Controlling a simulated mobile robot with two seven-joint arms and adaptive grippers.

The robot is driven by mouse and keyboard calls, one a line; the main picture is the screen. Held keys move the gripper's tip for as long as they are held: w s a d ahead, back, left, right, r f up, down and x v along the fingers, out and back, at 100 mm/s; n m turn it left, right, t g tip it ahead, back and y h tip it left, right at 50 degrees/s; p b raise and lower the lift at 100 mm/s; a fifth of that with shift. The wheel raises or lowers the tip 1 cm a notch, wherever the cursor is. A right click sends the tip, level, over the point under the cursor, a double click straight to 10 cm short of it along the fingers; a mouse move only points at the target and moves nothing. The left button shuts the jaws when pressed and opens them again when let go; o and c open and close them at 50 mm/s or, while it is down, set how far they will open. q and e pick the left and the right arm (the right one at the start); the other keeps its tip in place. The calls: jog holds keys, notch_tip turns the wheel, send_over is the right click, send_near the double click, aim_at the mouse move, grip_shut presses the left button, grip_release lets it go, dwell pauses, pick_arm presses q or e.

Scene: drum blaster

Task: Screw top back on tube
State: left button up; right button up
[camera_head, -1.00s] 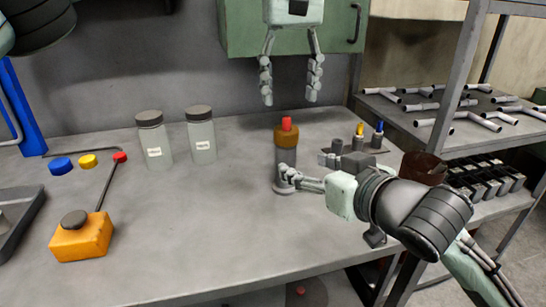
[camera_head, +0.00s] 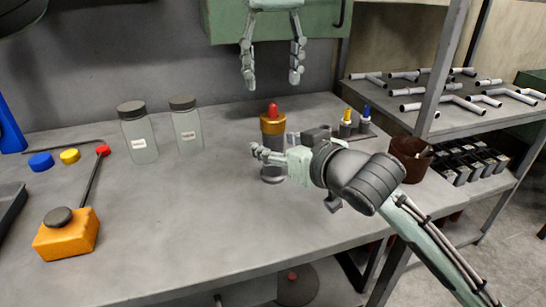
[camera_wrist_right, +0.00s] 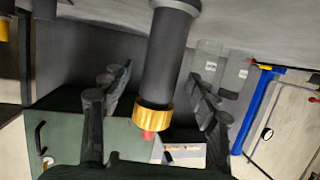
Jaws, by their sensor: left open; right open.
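A dark grey tube (camera_head: 272,143) stands upright on the workbench, with a gold collar-like top and a red tip (camera_head: 273,109) at its upper end. In the right wrist view the tube (camera_wrist_right: 165,60) appears inverted, its gold top (camera_wrist_right: 153,117) toward the lower middle. My right gripper (camera_head: 258,152) is open at the tube's mid-height. In the wrist view its fingers (camera_wrist_right: 155,95) lie either side of the tube, with gaps visible. My left gripper (camera_head: 271,82) is open and empty, hanging above and behind the tube. I cannot tell how tightly the top sits.
Two labelled jars (camera_head: 139,135) stand left of the tube. An orange block (camera_head: 67,238) with a rod and blue, yellow and red caps lies farther left. Small yellow- and blue-tipped pieces (camera_head: 346,122) and a brown cup (camera_head: 410,160) are on the right. The bench front is clear.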

jog(key=shift+x, duration=0.95)
grip_shut()
